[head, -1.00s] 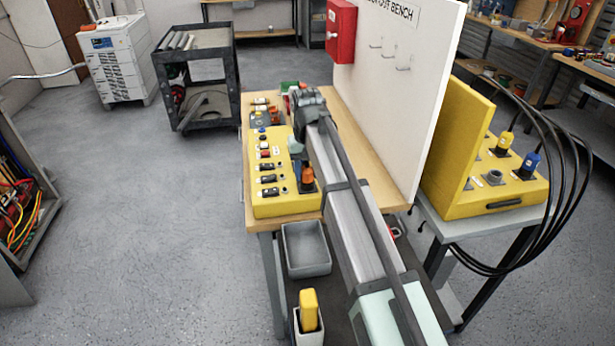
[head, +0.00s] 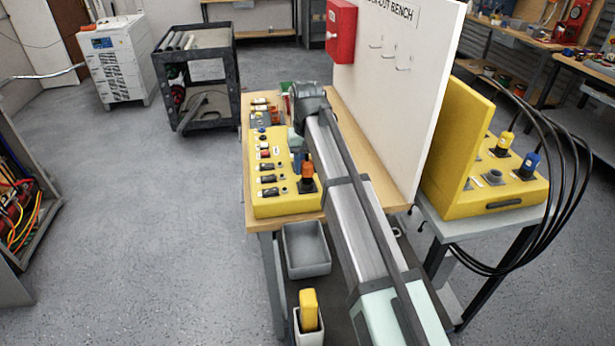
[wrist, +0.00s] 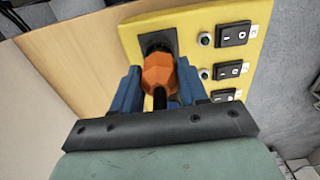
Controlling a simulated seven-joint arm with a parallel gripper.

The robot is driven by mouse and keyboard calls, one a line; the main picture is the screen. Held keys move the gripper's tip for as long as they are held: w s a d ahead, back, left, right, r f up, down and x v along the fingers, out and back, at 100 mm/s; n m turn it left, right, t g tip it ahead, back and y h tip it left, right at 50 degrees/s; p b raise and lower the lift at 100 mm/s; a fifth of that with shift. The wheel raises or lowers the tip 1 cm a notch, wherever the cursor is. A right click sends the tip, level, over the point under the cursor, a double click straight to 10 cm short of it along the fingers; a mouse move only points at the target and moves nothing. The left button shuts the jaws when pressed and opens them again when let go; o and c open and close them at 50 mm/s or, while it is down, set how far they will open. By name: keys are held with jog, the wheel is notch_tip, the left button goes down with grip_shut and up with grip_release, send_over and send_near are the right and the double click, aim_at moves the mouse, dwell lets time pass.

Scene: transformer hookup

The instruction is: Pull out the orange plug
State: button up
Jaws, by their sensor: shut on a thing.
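The orange plug (wrist: 159,75) sits at a dark square socket plate (wrist: 157,40) on the yellow panel (wrist: 130,33) in the wrist view. My gripper (wrist: 158,88) has its blue fingers on both sides of the plug and is shut on it. A black cable end shows below the plug, between the fingers. In the head view the orange plug (head: 307,169) stands upright at its socket on the yellow panel (head: 262,208), beside my arm. My fingertips are mostly hidden there. I cannot tell whether the plug has any gap from its socket.
Rocker switches (wrist: 233,34) and small round indicators line the panel next to the socket. A white upright board (head: 395,110) stands right of my arm. A grey bin (head: 306,250) sits below the bench's front edge. A second yellow unit (head: 460,150) with black cables stands at right.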

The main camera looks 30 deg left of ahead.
jog(key=shift+r, duration=0.65)
dwell(0.3)
jog(key=shift+r, duration=2.45)
